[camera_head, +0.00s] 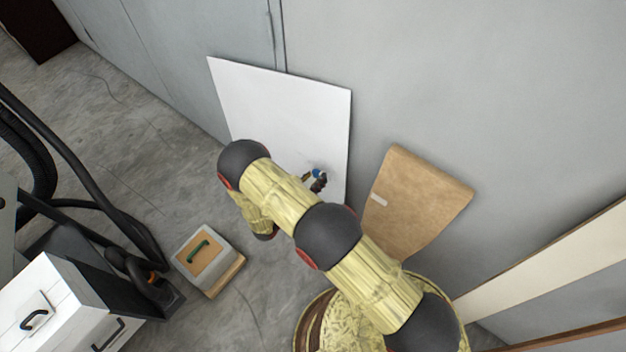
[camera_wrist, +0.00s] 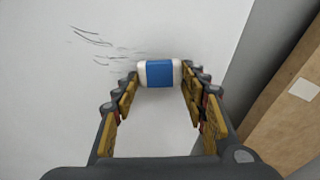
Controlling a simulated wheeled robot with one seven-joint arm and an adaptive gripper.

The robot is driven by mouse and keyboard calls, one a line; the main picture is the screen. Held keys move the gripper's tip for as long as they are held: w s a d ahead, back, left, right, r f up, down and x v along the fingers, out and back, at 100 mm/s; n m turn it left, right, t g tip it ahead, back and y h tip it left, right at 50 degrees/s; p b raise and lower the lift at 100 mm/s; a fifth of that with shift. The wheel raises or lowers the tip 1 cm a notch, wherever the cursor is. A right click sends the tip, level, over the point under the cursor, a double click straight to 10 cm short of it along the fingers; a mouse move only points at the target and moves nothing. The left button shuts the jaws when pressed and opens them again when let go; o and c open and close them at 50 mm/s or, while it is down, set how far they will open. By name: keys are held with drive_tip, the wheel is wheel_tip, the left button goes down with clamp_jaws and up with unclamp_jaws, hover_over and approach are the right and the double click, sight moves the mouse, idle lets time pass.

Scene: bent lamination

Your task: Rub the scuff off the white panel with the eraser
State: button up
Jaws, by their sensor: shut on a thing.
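The white panel (camera_head: 270,105) leans against the grey wall and also fills most of the wrist view (camera_wrist: 60,120). Dark scuff strokes (camera_wrist: 92,38) show on it at the upper left of the wrist view, with fainter lines closer to the eraser. The eraser (camera_wrist: 160,73), white with a blue sleeve, sits between my fingertips. My gripper (camera_wrist: 160,80) is shut on it, a finger at each end. The eraser is at or very near the panel face; I cannot tell if it touches. In the head view my gripper (camera_head: 316,182) is partly hidden behind my arm, low on the panel.
A brown sheet (camera_head: 415,205) with a pale label leans on the wall right of the panel. A white drawer cabinet (camera_head: 45,305) and black hoses are at left. Pale boards lean at right.

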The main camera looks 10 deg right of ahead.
drive_tip(key=shift+w+d+f, duration=0.1)
drive_tip(key=shift+w+d, duration=0.3)
drive_tip(key=shift+w+a, duration=0.1)
idle(0.3)
